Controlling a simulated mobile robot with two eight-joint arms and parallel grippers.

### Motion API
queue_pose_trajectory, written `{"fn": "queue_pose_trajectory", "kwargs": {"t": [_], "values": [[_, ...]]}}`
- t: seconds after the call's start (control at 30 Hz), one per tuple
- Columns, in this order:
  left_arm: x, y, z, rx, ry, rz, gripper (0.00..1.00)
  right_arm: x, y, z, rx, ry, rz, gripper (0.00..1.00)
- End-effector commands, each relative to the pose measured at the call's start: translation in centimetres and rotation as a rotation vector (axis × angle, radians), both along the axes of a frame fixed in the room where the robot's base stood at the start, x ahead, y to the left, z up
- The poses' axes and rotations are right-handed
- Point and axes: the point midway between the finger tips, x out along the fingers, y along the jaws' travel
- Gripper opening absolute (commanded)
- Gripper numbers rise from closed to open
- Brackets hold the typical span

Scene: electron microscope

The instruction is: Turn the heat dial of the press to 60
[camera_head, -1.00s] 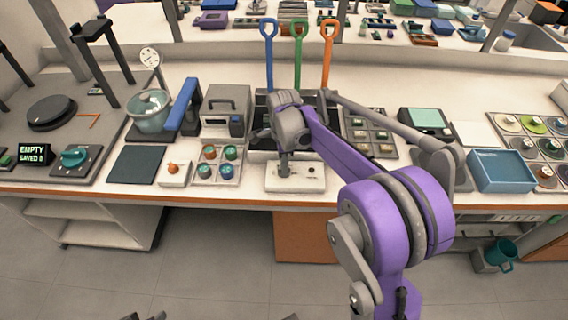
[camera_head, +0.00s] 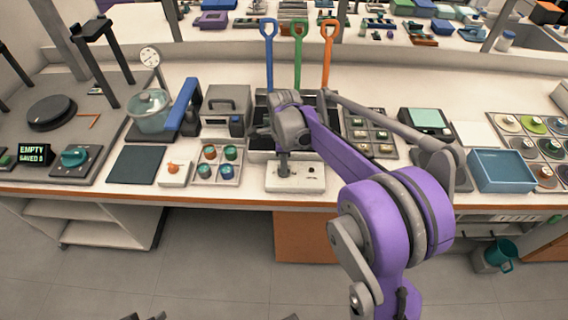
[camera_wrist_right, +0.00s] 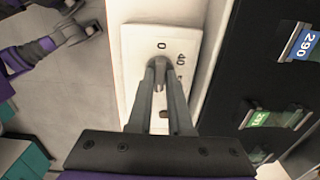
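The white control panel (camera_head: 311,184) of the press sits at the front edge of the bench. In the right wrist view its face (camera_wrist_right: 135,45) carries the marks 0 and 40; other marks are hidden. The small grey heat dial (camera_wrist_right: 160,60) is on this panel, and its pointer direction is hard to make out. My right gripper (camera_wrist_right: 159,72) has its fingers closed in around the dial; it also shows from above in the head view (camera_head: 284,172). Only the tips of my left gripper (camera_head: 145,317) show at the bottom edge, apart and empty, far from the panel.
A dark rack with numbered labels (camera_wrist_right: 300,45) stands beside the panel. Blue, green and orange handles (camera_head: 298,50) rise behind it. The floor in front is clear.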

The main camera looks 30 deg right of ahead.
Motion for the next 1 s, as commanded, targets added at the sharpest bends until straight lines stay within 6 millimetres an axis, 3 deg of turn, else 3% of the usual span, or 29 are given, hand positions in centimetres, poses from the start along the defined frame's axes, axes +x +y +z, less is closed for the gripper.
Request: {"fn": "queue_pose_trajectory", "kwargs": {"t": [0.03, 0.13, 0.17, 0.53, 1.0], "values": [[0.0, 0.0, 0.0, 0.0, 0.0, 0.0, 0.5, 0.0, 0.0, 0.0, -0.001, -0.001, 0.0, 0.27], [0.0, 0.0, 0.0, 0.0, 0.0, 0.0, 0.5, 0.0, 0.0, 0.0, 0.0, 0.0, 0.0, 0.45], [0.0, 0.0, 0.0, 0.0, 0.0, 0.0, 0.5, 0.0, 0.0, 0.0, 0.0, 0.0, 0.0, 0.46], [0.0, 0.0, 0.1, 0.0, 0.0, 0.0, 0.5, 0.0, 0.0, 0.7, 0.001, 0.001, 0.001, 0.46], [0.1, 0.0, 1.1, 0.0, -0.004, 0.0, 0.5, 0.0, 0.0, 9.3, 0.0, 0.0, 0.0, 0.46]]}}
